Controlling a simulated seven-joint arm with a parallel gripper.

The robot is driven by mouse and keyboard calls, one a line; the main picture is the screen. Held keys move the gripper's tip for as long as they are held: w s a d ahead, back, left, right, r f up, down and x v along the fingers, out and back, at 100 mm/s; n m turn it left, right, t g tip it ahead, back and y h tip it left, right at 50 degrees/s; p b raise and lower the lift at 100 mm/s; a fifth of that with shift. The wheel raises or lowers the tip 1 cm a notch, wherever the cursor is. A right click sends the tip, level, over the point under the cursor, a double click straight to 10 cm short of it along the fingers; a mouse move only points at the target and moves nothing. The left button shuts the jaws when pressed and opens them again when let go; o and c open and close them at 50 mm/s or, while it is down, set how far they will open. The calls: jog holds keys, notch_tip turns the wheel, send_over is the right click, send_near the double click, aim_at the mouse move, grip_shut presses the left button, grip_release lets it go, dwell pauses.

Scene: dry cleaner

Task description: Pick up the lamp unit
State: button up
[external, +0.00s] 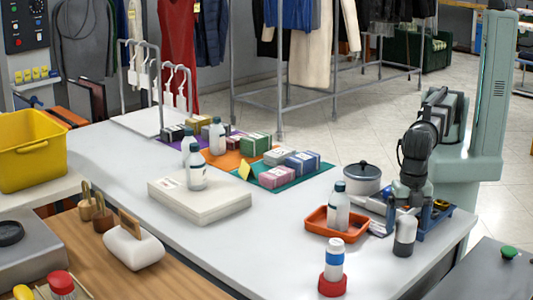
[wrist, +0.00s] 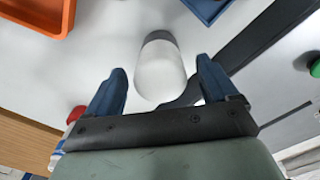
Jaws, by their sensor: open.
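The lamp unit seems to be the small cylinder with a whitish body and a dark grey end (external: 405,238); I cannot be sure of its name. It stands near the right front of the white table. In the wrist view this lamp unit (wrist: 160,75) lies in the gap between my fingertips, and I see no contact on either side. My gripper (wrist: 160,65) is open, with a blue finger to each side of it.
An orange tray (external: 311,226) holding a bottle (external: 339,208) is to the left. A blue tray (external: 440,225) is close on the right. A bottle in a red base (external: 333,284) stands near the front edge. A lidded pot (external: 362,182) is behind.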

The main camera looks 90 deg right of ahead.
jog(key=shift+f, duration=1.2)
jog(key=c, duration=1.2)
